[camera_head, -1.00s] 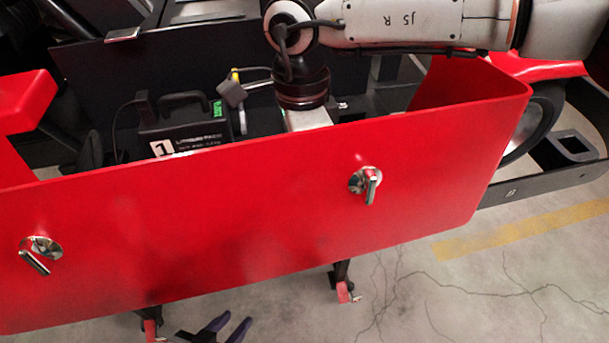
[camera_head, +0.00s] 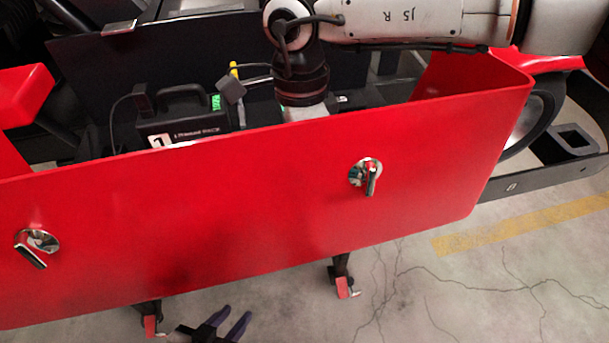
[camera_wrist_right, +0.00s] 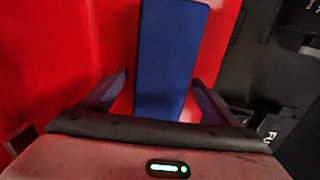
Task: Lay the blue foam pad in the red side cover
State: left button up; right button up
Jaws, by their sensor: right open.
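The red side cover (camera_head: 260,220) spans the head view, its outer face with two metal latches towards me. The blue foam pad (camera_wrist_right: 170,60) shows only in the right wrist view, as an upright strip against the red inner surface of the cover. My right gripper (camera_wrist_right: 160,77) is open, with one finger on each side of the pad. Gaps show between the fingers and the pad. In the head view my right arm reaches down behind the cover's top edge, which hides its fingers. My left gripper (camera_head: 236,314) is open and empty, low in front of the cover.
A black battery pack (camera_head: 185,120) with a handle stands behind the cover, with a cable and a yellow-tipped connector (camera_head: 233,72) nearby. Stand legs with red clamps (camera_head: 343,286) are below the cover. A wheel (camera_head: 535,120) is at right. The floor at lower right is clear.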

notch_tip(320, 180, up, 10)
jog(key=w, duration=0.1)
jog(key=shift+w+a+b, duration=0.15)
jog(key=shift+w+b, duration=0.05)
jog(key=shift+b, duration=0.1)
dwell(0.5)
